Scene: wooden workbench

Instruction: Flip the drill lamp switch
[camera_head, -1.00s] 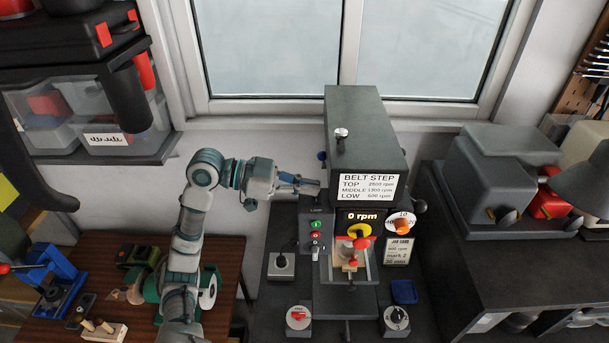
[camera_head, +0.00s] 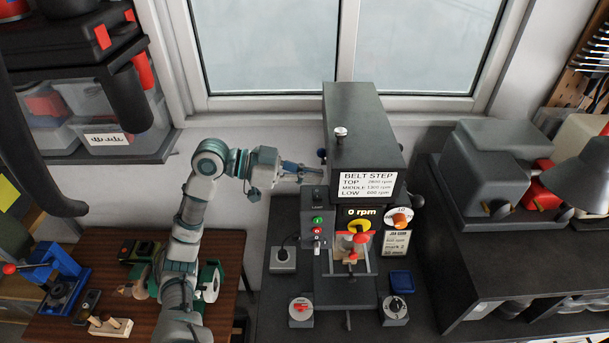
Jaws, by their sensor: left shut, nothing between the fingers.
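The drill press (camera_head: 365,120) stands at the centre, a dark grey box with a belt step label and a display reading 0 rpm. A grey control box (camera_head: 308,222) on its left side has a small lamp label at the top, with a green and a red button below. My left gripper (camera_head: 320,172) is shut and empty. Its fingertips point right, just above the control box and close to the drill housing's left side; I cannot tell if they touch. My right gripper is not in view.
A small grey box (camera_head: 283,259) with a cable sits below the control box. Two knob boxes (camera_head: 301,311) (camera_head: 395,310) stand at the front. A grey machine (camera_head: 500,165) fills the right bench. A wooden table (camera_head: 130,260) with tools lies at left.

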